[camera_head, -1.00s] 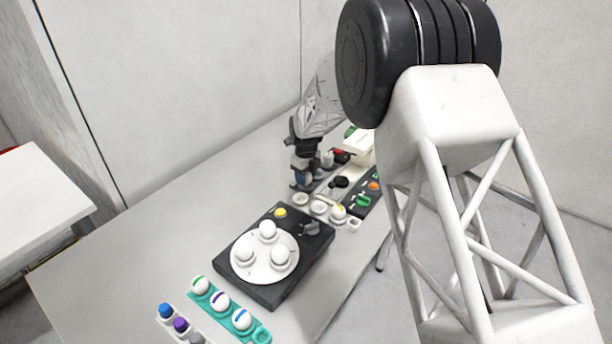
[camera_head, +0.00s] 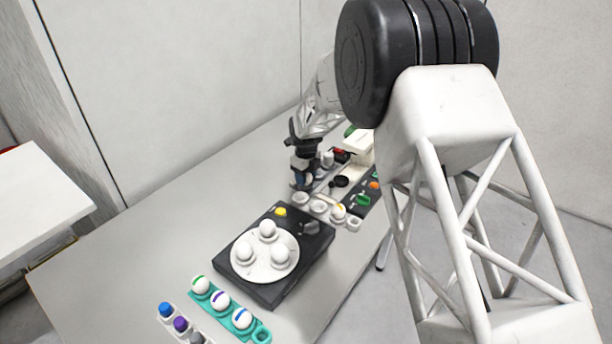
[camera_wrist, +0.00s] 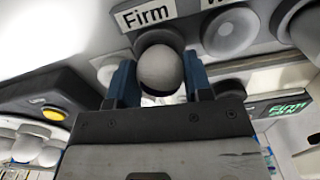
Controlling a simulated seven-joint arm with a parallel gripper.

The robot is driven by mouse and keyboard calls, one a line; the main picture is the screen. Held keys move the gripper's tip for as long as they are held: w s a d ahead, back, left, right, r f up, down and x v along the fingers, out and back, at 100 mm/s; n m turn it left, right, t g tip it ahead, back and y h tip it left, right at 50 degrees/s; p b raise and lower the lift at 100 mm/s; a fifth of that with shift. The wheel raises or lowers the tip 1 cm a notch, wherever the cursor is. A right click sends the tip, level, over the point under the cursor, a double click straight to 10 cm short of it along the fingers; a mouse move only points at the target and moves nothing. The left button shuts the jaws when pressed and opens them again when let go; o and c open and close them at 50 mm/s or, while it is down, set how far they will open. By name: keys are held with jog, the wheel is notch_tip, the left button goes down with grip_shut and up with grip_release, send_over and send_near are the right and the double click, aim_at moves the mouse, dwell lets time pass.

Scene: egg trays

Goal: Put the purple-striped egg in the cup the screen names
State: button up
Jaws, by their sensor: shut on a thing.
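In the head view my gripper (camera_head: 301,184) is just above the left end of a row of pale cups (camera_head: 319,206). The purple-striped egg (camera_head: 219,299) sits in the teal tray (camera_head: 262,334), between a green-striped egg (camera_head: 200,285) and a blue-striped one (camera_head: 241,318). In the wrist view, the label "Firm" (camera_wrist: 144,13) is beside a cup (camera_wrist: 157,37) partly hidden behind the held egg. The small screen (camera_wrist: 287,109) shows "FIRM" in green; its second line is unclear.
A black box with a white turntable (camera_head: 264,277) carries three white eggs and a yellow button (camera_head: 281,212). Blue, purple and grey pegs (camera_head: 181,324) stand in front. The table's left side is clear.

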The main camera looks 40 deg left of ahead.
jog(key=shift+f, duration=0.35)
dwell(0.7)
dwell(0.4)
jog(key=o, duration=0.7)
jog(key=shift+r, duration=0.1)
jog(key=shift+r, duration=3.8)
notch_tip(320, 180, up, 7)
jog(key=shift+r, duration=1.85)
